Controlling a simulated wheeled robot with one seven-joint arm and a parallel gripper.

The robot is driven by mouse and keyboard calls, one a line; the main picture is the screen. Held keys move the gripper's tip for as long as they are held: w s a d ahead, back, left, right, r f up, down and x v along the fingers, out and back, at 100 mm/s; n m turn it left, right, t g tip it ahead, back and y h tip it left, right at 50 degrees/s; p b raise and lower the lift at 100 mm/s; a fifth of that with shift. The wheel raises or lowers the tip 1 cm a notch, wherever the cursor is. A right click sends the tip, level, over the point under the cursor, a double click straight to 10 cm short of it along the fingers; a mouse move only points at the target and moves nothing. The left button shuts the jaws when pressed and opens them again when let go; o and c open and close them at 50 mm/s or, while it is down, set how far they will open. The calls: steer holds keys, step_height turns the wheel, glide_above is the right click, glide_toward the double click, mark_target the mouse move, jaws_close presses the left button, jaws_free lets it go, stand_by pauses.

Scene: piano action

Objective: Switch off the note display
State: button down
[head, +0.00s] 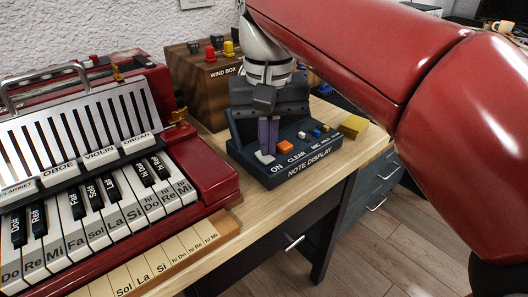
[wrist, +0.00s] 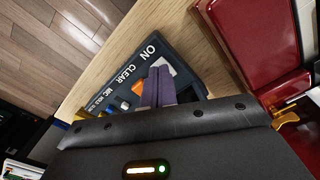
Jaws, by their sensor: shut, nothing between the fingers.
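The note display (head: 312,168) is a dark blue box on the wooden table, lettered ON, CLEAR and MIC along its front panel. Its white ON button (head: 264,158) is at the left end, with an orange button (head: 285,147) beside CLEAR. In the wrist view the display (wrist: 113,57) shows the white button (wrist: 168,67) and the orange button (wrist: 137,88). My gripper (head: 268,148) is shut and empty, pointing down with its purple fingers just at the white button. In the wrist view the fingertips (wrist: 159,72) partly cover that button. I cannot tell whether they touch it.
A red accordion-like keyboard (head: 100,165) stands close on the left. A wooden wind box (head: 205,85) with coloured knobs is behind. A yellow block (head: 353,126) sits right of the display. The table's front edge runs close before the display.

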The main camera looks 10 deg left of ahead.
steer(key=shift+r+p, duration=1.65)
steer(key=shift+r, duration=1.45)
steer(key=s+d+f+m+t, duration=0.2)
steer(key=s+d+f, duration=0.2)
steer(key=d+f, duration=0.4)
steer(key=s+d+f+m+t, duration=0.2)
steer(key=s+d+f, duration=0.3)
steer(key=d+f, duration=0.4)
steer(key=d+t, duration=0.1)
steer(key=d, duration=0.4)
steer(key=shift+d+f+t, duration=0.2)
steer(key=shift+d+t, duration=0.05)
steer(key=shift+t, duration=0.05)
steer(key=shift+a, duration=0.1)
